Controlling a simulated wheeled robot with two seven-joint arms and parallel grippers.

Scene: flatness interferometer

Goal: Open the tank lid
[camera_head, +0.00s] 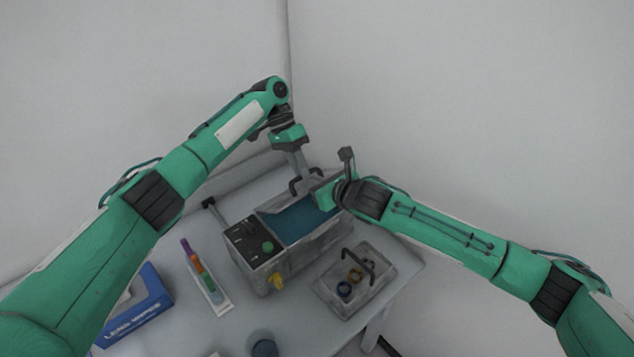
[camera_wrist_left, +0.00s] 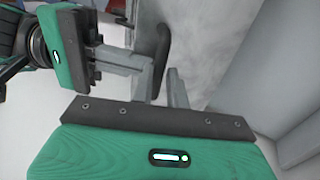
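The grey tank (camera_head: 306,241) stands on the table with its blue inside showing from above. A grey panel with a dark handle (camera_head: 293,186) stands at its back edge and appears to be the raised lid, partly hidden by both grippers. The dark handle also shows in the left wrist view (camera_wrist_left: 153,52). My left gripper (camera_head: 300,176) is above and behind the tank, close to the handle.
A control panel (camera_head: 247,238) with a green knob and a yellow tap are on the tank's left part. A grey tray (camera_head: 338,301) with a black handle and rings lies to the right. A blue wipes box (camera_head: 150,300), coloured strip (camera_head: 197,262) and dark cup (camera_head: 262,345) are left and in front.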

